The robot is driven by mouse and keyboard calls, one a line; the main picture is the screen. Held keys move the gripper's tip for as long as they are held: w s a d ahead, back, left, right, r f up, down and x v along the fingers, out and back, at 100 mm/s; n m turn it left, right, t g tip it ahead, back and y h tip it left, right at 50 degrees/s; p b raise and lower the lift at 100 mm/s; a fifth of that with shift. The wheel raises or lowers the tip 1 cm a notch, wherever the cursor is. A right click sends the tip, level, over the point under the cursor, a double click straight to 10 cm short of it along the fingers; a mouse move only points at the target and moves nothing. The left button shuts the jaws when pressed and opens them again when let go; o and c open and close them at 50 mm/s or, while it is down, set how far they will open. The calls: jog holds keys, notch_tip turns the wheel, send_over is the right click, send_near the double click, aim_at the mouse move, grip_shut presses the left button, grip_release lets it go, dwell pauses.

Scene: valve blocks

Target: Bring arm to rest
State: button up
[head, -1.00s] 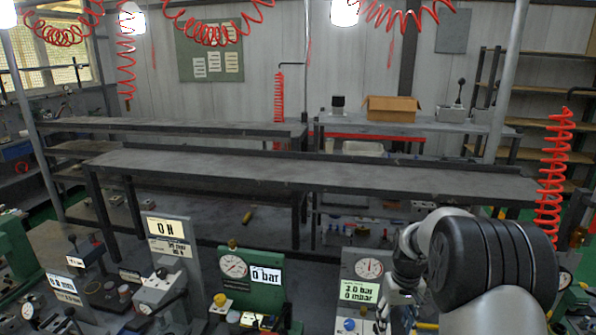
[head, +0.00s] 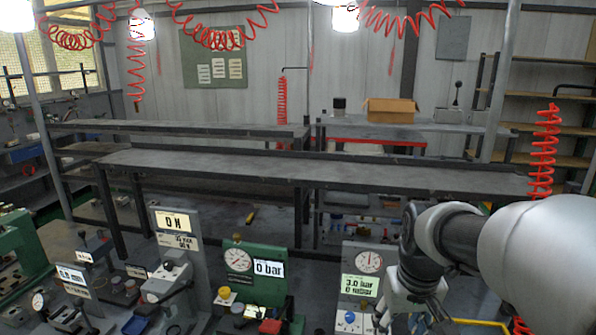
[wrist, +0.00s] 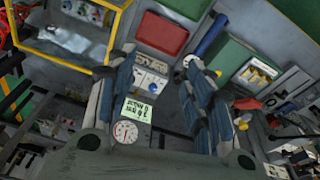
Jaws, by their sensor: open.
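My gripper (head: 408,312) is at the lower right of the head view, in front of the grey valve block (head: 347,262) with a dial and a green display reading about 3.0 bar. In the wrist view my gripper (wrist: 161,60) has its two fingers spread apart with nothing between them. Whether the fingers touch anything is not clear. My arm reaches in from the right edge of the head view.
Red coiled hoses (head: 542,150) hang around. A red tray (wrist: 162,32) and a yellow frame (wrist: 112,35) lie near my gripper.

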jog(key=s+a+t+b, duration=0.1)
jog(key=s+a, duration=0.1)
jog(key=s, duration=0.8)
jog(key=s+a+t+b, duration=0.1)
jog(key=s+a, duration=0.1)
jog(key=s, duration=0.8)
jog(key=shift+a+r+t, duration=0.3)
jog(key=shift+r, duration=0.05)
jog(key=shift+w, duration=0.1)
dwell(1.1)
